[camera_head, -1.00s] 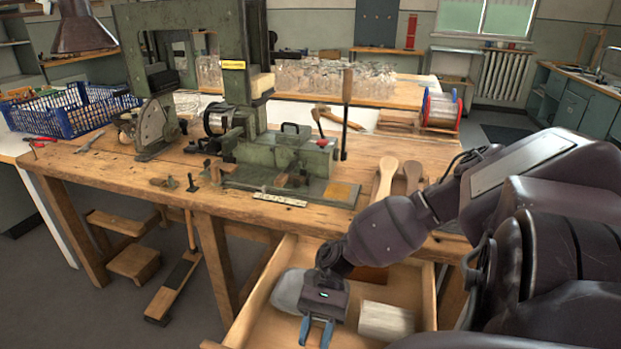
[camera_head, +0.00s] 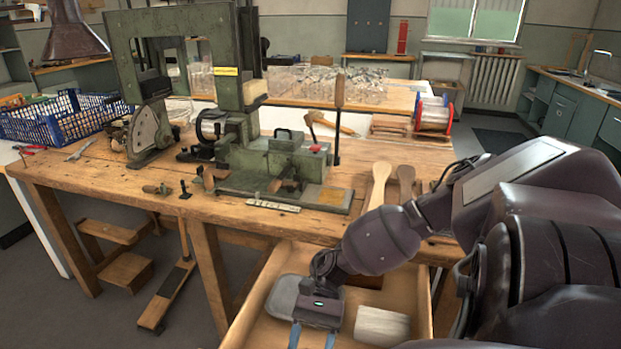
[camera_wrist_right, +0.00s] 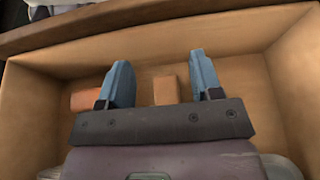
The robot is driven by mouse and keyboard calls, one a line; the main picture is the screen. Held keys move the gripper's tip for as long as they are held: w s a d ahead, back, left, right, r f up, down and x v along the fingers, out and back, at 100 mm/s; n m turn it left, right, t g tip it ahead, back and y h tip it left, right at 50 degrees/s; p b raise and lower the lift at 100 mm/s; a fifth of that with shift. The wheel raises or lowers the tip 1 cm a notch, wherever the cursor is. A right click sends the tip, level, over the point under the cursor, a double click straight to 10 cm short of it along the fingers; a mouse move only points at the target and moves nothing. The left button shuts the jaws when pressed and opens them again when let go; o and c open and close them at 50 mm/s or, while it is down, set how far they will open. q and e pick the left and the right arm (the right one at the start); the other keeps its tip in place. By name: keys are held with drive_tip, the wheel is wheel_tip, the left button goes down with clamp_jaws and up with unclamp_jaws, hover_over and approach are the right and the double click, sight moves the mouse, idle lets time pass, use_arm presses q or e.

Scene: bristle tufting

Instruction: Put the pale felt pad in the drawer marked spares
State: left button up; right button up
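An open wooden drawer (camera_head: 262,310) sticks out under the bench; I can see no readable label on it. A pale, whitish block (camera_head: 381,326) lies in it at the right and may be the felt pad; I cannot tell its material. A grey rounded tin or pad (camera_head: 290,292) lies at the left. My right gripper (camera_head: 312,338) is over the drawer between these two. In the wrist view its blue fingers (camera_wrist_right: 163,80) are spread and hold nothing. A small brown block (camera_wrist_right: 167,90) shows beyond, between the fingers. My left gripper is out of view.
An orange-brown block (camera_wrist_right: 86,101) lies by the drawer wall in the wrist view. The wooden bench (camera_head: 120,190) above carries a green machine (camera_head: 240,140), wooden paddles (camera_head: 378,185) and a blue crate (camera_head: 65,117). A stool (camera_head: 125,270) stands below at left.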

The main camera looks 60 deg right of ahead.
drive_tip(key=shift+r, duration=0.3)
drive_tip(key=p+v, duration=0.1)
drive_tip(key=v, duration=1.1)
drive_tip(key=shift+r, duration=0.25)
